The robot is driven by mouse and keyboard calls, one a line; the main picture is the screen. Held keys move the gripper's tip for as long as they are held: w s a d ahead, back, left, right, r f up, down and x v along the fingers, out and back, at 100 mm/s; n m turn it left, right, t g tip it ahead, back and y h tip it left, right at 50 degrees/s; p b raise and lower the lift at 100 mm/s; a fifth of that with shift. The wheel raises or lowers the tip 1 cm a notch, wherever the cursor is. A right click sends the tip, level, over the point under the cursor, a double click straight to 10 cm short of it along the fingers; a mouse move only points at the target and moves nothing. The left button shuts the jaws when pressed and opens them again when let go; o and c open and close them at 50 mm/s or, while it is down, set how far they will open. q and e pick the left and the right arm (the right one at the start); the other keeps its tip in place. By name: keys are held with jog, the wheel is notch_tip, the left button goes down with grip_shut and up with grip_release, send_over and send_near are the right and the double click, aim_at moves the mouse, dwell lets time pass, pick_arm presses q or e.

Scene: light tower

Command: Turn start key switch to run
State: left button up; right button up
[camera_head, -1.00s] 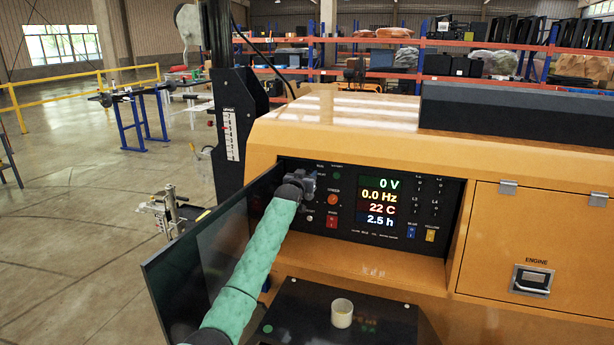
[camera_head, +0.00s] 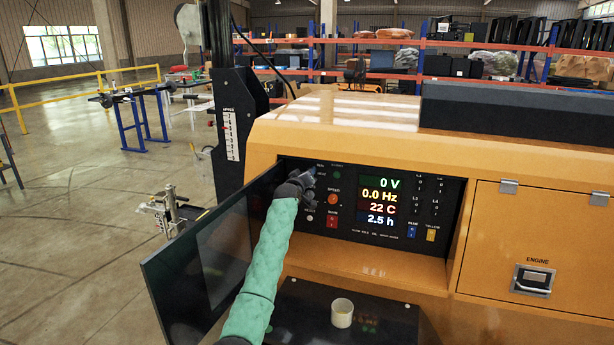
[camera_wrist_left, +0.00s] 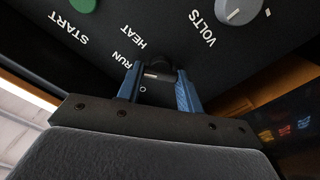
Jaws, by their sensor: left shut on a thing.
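The start key switch (camera_wrist_left: 158,70) is a small dark knob on the black control panel (camera_head: 350,235). It shows in the left wrist view between my fingers, with the printed words RUN, HEAT and an O mark around it. A short white mark is visible on it, but I cannot tell for certain which position it points to. My left gripper (camera_wrist_left: 159,88) has its blue fingers shut on the switch, one on each side. In the head view my left gripper (camera_head: 307,180) is at the panel's upper left and hides the switch. My right gripper is not in view.
The open dark panel door (camera_head: 200,262) stands left of my arm. A green START button (camera_wrist_left: 83,5) and a VOLTS knob (camera_wrist_left: 238,10) are near the switch. The display (camera_head: 380,203) reads 0 V.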

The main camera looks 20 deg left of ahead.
pick_arm(q)
jog(key=n, duration=0.2)
jog(key=shift+n, duration=0.3)
jog(key=o, duration=1)
jog(key=shift+a, duration=0.1)
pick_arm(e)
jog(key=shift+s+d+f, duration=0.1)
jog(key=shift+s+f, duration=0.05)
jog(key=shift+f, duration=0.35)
pick_arm(q)
jog(key=shift+s+f, duration=0.1)
jog(key=shift+s, duration=0.05)
jog(key=shift+s+a+b, duration=0.1)
jog(key=shift+s+b, duration=0.95)
jog(key=shift+s, duration=2.7)
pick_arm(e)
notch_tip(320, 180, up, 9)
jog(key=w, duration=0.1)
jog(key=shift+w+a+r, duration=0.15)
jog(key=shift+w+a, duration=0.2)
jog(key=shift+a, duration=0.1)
